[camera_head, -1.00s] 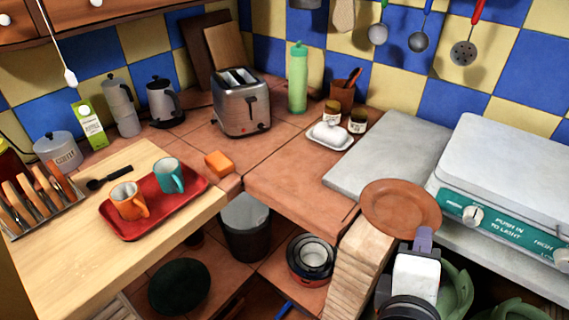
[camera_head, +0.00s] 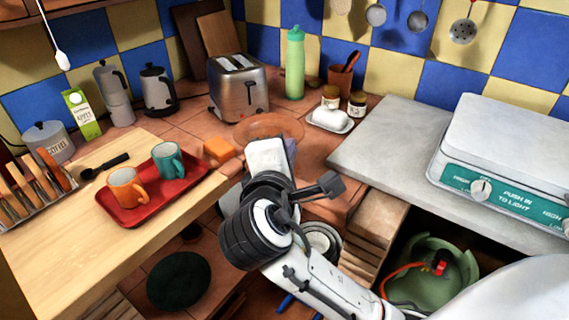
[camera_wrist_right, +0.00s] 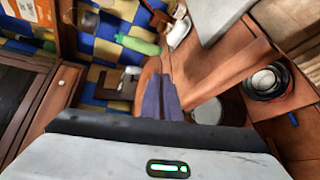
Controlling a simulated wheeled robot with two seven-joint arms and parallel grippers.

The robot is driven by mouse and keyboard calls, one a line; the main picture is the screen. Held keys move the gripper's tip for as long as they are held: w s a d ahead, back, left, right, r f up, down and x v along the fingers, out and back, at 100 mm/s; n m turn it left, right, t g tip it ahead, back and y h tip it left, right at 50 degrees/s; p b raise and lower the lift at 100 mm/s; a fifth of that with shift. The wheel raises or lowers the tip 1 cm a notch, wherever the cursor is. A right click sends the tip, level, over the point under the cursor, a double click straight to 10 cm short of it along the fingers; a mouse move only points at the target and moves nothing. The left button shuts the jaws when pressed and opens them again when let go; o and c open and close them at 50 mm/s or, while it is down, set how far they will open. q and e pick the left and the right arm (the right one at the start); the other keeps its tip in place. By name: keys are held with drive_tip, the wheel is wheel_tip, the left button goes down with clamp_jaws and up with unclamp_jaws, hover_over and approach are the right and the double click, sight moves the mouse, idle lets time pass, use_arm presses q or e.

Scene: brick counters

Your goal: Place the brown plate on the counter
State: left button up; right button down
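The brown plate (camera_head: 268,125) shows in the head view over the tiled counter (camera_head: 189,121), in front of the toaster. My right gripper hides its near part. My right gripper (camera_head: 286,143) is shut on the plate's near rim. In the right wrist view the purple fingers (camera_wrist_right: 161,95) are close together, and the plate (camera_wrist_right: 149,70) shows as a brown shape at their tips. I cannot tell whether the plate touches the counter or hangs just above it. My left gripper is not in view.
A toaster (camera_head: 239,88) stands behind the plate. An orange sponge (camera_head: 219,149) and a red tray (camera_head: 190,189) with two mugs lie to the left. A white butter dish (camera_head: 331,119), two jars and a green bottle (camera_head: 295,65) stand to the right and behind.

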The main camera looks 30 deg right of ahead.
drive_tip(key=w+d+f+m+g+h+b, duration=0.35)
drive_tip(key=w+d+b, duration=0.25)
drive_tip(key=w+d, duration=0.3)
drive_tip(key=b, duration=0.2)
hover_over(304, 174)
drive_tip(key=shift+t+y, duration=0.25)
drive_tip(key=shift+y, duration=0.1)
wheel_tip(304, 174, down, 7)
drive_tip(key=shift+d+r, duration=0.1)
drive_tip(key=shift+r, duration=0.05)
drive_tip(key=shift+f, duration=0.55)
wheel_tip(304, 174, down, 3)
drive_tip(key=shift+f, duration=0.1)
drive_tip(key=shift+f, duration=0.1)
drive_tip(key=c, duration=2.3)
unclamp_jaws()
